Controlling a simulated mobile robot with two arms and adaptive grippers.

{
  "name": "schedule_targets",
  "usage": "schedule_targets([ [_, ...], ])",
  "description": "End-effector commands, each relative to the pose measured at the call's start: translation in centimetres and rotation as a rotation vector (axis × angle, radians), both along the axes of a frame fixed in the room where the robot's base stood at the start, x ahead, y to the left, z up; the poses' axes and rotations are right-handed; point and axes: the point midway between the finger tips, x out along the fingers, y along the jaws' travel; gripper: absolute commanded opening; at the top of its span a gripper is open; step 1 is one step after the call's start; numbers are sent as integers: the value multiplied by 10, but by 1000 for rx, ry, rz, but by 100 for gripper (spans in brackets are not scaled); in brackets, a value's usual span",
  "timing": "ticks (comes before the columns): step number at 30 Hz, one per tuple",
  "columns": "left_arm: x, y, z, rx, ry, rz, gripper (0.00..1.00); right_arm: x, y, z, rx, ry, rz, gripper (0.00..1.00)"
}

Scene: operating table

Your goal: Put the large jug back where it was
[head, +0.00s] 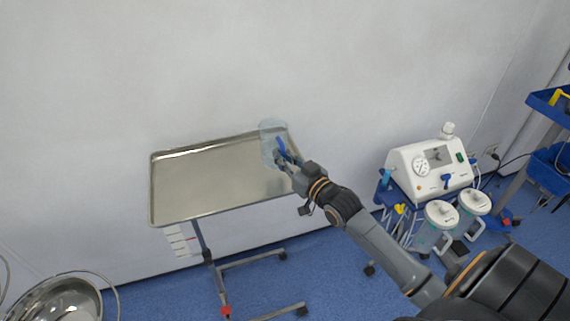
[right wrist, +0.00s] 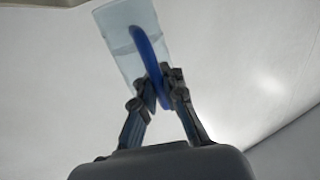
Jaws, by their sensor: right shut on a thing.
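The large jug (head: 268,130) is a clear, pale blue vessel with a blue handle, at the right end of the metal tray table (head: 205,180) in the head view. My right gripper (head: 283,158) is shut on the jug's blue handle. In the right wrist view the jug (right wrist: 122,38) is slightly tilted in the picture, and the fingers (right wrist: 160,88) close around the lower part of the handle. A line across the jug may be a liquid level. I cannot tell whether its base touches the tray. My left gripper is not in view.
The rest of the tray is bare. A white medical device (head: 430,170) on a blue cart with canisters (head: 440,214) stands to the right. A steel basin (head: 62,300) is at lower left. A blue shelf trolley (head: 550,110) is at far right; a white wall rises behind.

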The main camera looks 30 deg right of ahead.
Motion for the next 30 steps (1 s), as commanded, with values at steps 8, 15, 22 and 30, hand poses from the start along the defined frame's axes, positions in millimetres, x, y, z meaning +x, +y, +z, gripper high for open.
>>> schedule_targets([
  [8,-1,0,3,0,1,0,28,6,-14,-18,-2,1,1,0],
  [15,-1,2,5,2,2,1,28,6,-14,-47,1,-1,1,0],
  [22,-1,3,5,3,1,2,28,6,-14,-49,0,-2,1,0],
  [30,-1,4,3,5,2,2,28,6,-13,-52,0,0,1,26],
])
